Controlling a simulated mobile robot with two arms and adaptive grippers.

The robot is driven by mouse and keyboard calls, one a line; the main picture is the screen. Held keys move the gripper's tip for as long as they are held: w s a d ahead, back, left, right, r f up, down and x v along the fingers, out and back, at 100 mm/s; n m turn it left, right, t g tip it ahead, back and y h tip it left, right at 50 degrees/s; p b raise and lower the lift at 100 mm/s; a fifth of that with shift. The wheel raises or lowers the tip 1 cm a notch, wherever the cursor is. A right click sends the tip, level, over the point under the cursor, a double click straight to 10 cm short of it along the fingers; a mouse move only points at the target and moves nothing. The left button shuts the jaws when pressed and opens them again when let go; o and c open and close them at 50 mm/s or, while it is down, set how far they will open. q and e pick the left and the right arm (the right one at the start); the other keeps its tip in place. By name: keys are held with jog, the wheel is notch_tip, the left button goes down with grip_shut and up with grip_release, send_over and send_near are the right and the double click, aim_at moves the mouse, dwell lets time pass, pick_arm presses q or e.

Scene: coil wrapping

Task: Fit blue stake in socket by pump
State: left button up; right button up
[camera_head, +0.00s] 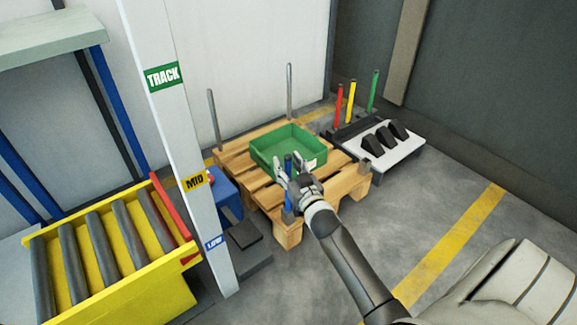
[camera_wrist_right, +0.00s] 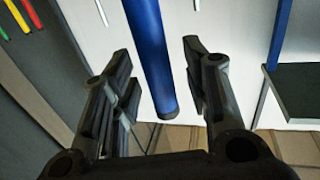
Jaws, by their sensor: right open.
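The blue stake (camera_head: 288,164) stands about upright at the near corner of the wooden pallet (camera_head: 352,181). Its lower part runs down to a grey socket (camera_head: 288,216) at that corner; how deep it sits there I cannot tell. My right gripper (camera_head: 291,172) is at the upper part of the stake, its fingers open on either side. In the right wrist view the blue stake (camera_wrist_right: 152,55) passes between the open fingers (camera_wrist_right: 165,85), with gaps on both sides, and one end shows. A blue box with a red knob (camera_head: 228,192), perhaps the pump, is left of the pallet. My left gripper is out of view.
A green bin (camera_head: 262,158) sits on the pallet. Grey stakes (camera_head: 290,90) stand at its back. Red, yellow and green stakes (camera_head: 373,92) stand by a white rack (camera_head: 405,150). A yellow roller conveyor (camera_head: 120,290) and a white post (camera_head: 170,110) are left. Floor at right is clear.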

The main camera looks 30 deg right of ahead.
jog(key=shift+s+f, duration=0.1)
jog(key=s+a, duration=0.2)
jog(key=s, duration=0.9)
jog(key=shift+s, duration=0.3)
jog(key=shift+a+r, duration=0.15)
jog(key=shift+r, duration=0.05)
